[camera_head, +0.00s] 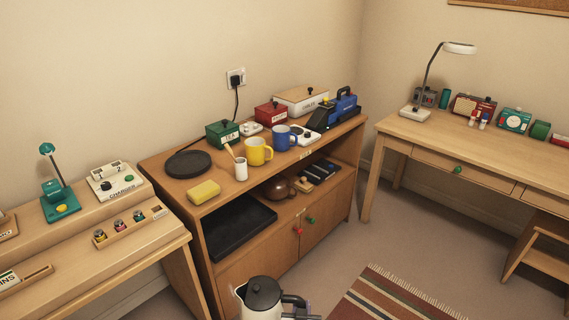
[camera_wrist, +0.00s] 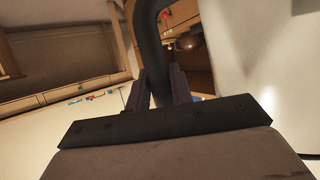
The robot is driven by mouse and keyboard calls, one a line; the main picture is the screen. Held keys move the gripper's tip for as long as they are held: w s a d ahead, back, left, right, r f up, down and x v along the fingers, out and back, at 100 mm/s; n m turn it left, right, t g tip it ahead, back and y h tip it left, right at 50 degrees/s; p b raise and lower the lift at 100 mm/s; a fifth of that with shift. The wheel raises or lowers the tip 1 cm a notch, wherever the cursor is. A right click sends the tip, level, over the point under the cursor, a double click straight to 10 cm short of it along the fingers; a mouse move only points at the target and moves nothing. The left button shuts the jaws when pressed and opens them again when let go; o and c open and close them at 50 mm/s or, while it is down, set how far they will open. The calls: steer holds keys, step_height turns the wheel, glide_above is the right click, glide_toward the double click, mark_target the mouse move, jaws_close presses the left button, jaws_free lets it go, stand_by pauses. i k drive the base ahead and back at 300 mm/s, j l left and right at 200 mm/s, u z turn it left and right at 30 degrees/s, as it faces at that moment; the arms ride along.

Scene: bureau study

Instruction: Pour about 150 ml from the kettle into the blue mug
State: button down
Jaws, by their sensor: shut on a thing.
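The kettle (camera_head: 262,299) has a pale body, a black lid and a black handle. It shows at the bottom edge of the head view, in front of the cabinet, roughly upright, its lower part cut off. In the wrist view its dark handle (camera_wrist: 149,45) runs between my fingers and its pale body (camera_wrist: 275,60) fills the right side. My gripper (camera_wrist: 163,88) is shut on the handle. The blue mug (camera_head: 284,138) stands upright on the cabinet top, right of the yellow mug (camera_head: 258,152). The kettle is well apart from it. The water level is hidden.
The wooden cabinet (camera_head: 176,202) also bears a black round plate (camera_head: 188,164), a white pot (camera_head: 241,169), a yellow block (camera_head: 204,192), a green box (camera_head: 222,133) and a blue machine (camera_head: 341,107). Desks stand left and right. A striped rug (camera_head: 390,298) lies on the floor.

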mark_target(282, 134)
steer(key=i+l, duration=0.85)
steer(key=l, duration=0.2)
steer(key=i+l, duration=0.45)
steer(key=l+u, duration=0.05)
steer(key=l, duration=0.05)
